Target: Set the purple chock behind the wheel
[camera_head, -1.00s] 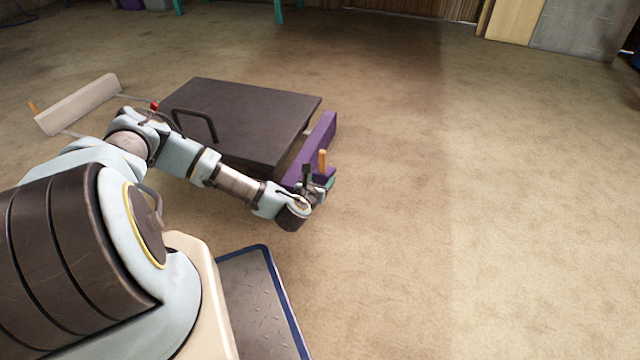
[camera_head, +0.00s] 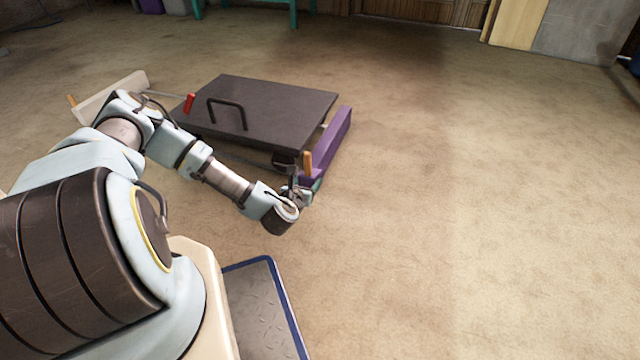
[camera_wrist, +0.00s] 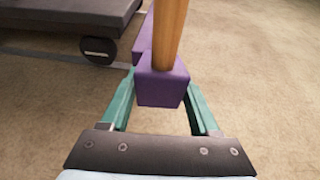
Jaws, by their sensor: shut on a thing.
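My gripper (camera_head: 306,190) is shut on the near end of the long purple chock (camera_head: 332,146). In the wrist view its green fingers (camera_wrist: 158,106) flank the purple block (camera_wrist: 161,87). An orange upright handle (camera_head: 308,164) stands on the chock near my gripper and also shows in the wrist view (camera_wrist: 169,32). The chock lies along the right side of the dark flat cart (camera_head: 265,108). A black cart wheel (camera_head: 286,160) is left of the handle; in the wrist view the wheel (camera_wrist: 98,49) is left of the chock, with a gap between. Whether the chock touches the floor is unclear.
A pale chock (camera_head: 112,96) with an orange peg lies left of the cart. A red-tipped lever (camera_head: 189,103) and a dark hoop handle (camera_head: 228,113) are at the cart. Floor (camera_head: 480,200) to the right is clear.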

